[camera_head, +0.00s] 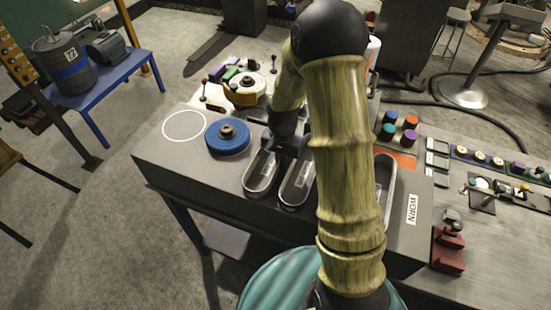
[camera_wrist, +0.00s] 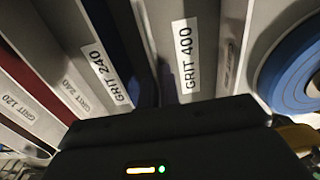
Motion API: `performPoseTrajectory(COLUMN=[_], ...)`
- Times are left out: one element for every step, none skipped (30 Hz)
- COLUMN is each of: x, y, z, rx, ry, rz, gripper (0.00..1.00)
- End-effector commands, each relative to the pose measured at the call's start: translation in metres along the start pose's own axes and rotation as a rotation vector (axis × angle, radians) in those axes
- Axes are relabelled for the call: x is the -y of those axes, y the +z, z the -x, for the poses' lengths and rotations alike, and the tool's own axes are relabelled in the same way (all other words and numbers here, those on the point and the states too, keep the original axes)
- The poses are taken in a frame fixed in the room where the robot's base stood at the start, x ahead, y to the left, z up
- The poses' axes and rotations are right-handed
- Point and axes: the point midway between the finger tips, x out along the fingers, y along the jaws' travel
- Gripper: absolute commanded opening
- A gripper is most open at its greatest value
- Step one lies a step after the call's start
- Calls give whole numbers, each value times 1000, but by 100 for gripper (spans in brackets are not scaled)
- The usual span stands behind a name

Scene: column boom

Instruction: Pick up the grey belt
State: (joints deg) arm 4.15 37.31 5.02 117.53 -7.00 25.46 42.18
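Oval grey-rimmed loops stand in a row on the dark bench box. The leftmost grey loop (camera_head: 262,172) and the one beside it (camera_head: 297,184) show to the left of my arm; another (camera_head: 386,188) shows to its right. I cannot tell which of them is the grey belt. My gripper (camera_head: 287,143) is low at the far end of the two left loops, mostly hidden by my wrist. In the wrist view its dark body fills the bottom, close to the GRIT 240 label (camera_wrist: 105,77) and GRIT 400 label (camera_wrist: 186,56).
A blue disc (camera_head: 227,137) lies left of the loops, beside an empty white ring mark (camera_head: 184,125). A WORN label (camera_head: 412,209) is on the box's right end. A red clamp (camera_head: 448,249) stands at the right. Coloured knobs (camera_head: 390,131) crowd the back right.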

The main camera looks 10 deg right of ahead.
Motion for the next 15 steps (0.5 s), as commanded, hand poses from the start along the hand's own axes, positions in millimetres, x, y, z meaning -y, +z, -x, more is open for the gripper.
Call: performPoseTrajectory(x=[0,0,1,1,1,1,1,1,1,1,1,1,1,1,1], y=[0,-1,-1,-1,-1,-1,-1,-1,-1,-1,-1,-1,-1,-1,-1], z=[2,3,6,8,11,16,20,24,31,37,42,50,56,62,69], rx=[-2,-2,-3,-4,-4,-5,-5,-5,-6,-6,-7,-7,-7,-7,-7], ry=[-1,-1,-2,-3,-3,-3,-4,-3,-4,-3,-4,-5,-4,-4,-4], rz=[0,0,-1,-1,-1,-1,-1,0,1,1,0,-1,-1,0,0], gripper=[0,0,0,0,0,0,0,0,0,0,0,0,0,0,0])
